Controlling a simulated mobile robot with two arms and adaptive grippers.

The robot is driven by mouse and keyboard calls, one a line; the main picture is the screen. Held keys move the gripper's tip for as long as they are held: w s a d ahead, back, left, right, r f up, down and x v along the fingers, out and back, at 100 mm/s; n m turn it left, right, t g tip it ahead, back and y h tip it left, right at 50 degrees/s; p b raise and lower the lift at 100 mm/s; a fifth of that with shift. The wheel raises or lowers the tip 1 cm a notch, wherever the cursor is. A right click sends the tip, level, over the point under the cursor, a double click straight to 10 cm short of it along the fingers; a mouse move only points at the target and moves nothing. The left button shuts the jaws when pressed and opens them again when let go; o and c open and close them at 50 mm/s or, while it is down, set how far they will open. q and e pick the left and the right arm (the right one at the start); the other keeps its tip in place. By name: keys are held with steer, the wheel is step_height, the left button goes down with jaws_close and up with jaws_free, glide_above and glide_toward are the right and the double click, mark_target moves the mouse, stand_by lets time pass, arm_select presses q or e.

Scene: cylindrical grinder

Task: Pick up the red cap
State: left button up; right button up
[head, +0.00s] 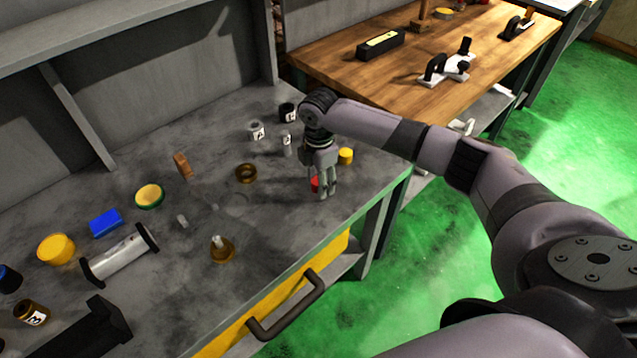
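The red cap (315,184) is on or just above the grey bench top, near its front right edge. My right gripper (322,192) points down at it, with its fingers around or just in front of the cap. The fingers partly hide the cap, and I cannot tell whether they touch it or whether it is off the bench. My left gripper is not in view.
A yellow cap (345,156) stands close to the right of my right gripper. A brown ring (246,173) and small numbered cylinders (256,131) are to the left and behind. The bench's front edge and drawer handle (287,306) are nearby.

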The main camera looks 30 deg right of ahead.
steer(key=c, duration=0.6)
steer(key=shift+c, duration=0.2)
